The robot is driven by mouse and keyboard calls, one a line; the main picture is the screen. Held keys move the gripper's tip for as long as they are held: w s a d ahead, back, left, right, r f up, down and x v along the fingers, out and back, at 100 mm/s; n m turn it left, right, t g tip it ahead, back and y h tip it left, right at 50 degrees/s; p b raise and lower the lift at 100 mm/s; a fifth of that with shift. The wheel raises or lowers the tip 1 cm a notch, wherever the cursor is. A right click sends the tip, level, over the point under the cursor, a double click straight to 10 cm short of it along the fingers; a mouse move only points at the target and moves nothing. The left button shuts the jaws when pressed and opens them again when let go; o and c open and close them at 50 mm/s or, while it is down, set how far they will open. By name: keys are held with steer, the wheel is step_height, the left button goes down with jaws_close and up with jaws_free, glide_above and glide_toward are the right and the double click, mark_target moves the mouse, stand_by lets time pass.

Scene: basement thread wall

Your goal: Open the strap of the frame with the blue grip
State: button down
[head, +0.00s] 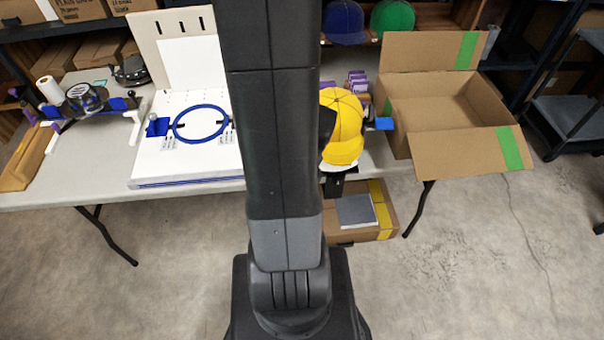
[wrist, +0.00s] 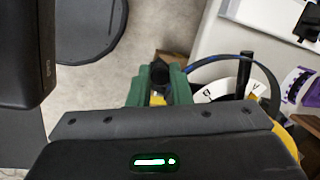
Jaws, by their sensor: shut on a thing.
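A yellow cap (head: 342,122) sits on a frame at the table's front edge, just right of my arm. A blue grip (head: 384,123) sticks out on its right side. In the wrist view, my gripper (wrist: 160,80) has green fingers shut on a dark, round-ended piece (wrist: 160,70), seemingly part of the strap or its latch. A thin blue band (wrist: 208,66) arcs to the right from there, beside a white strip with black marks (wrist: 228,92). Whether the strap is open or closed cannot be told. In the head view my arm hides the gripper.
A white board with a blue hoop (head: 201,106) lies left of my arm. A fixture with blue parts (head: 85,97) stands at the far left. An open cardboard box (head: 430,128) is on the right. A carton (head: 335,222) is under the table. The front floor is clear.

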steer(key=w+a+m+p, duration=0.2)
steer(key=a+m+p, duration=0.1)
steer(key=a, duration=0.3)
steer(key=shift+a+r+m+t, duration=0.2)
steer(key=shift+a+m+t, duration=0.1)
steer(key=shift+m, duration=0.1)
steer(key=c, duration=1.3)
jaws_free()
steer(key=p+v, duration=0.7)
steer(key=v, duration=0.6)
steer(key=shift+s+r, duration=0.1)
steer(key=shift+r, duration=0.3)
steer(key=shift+f, duration=0.1)
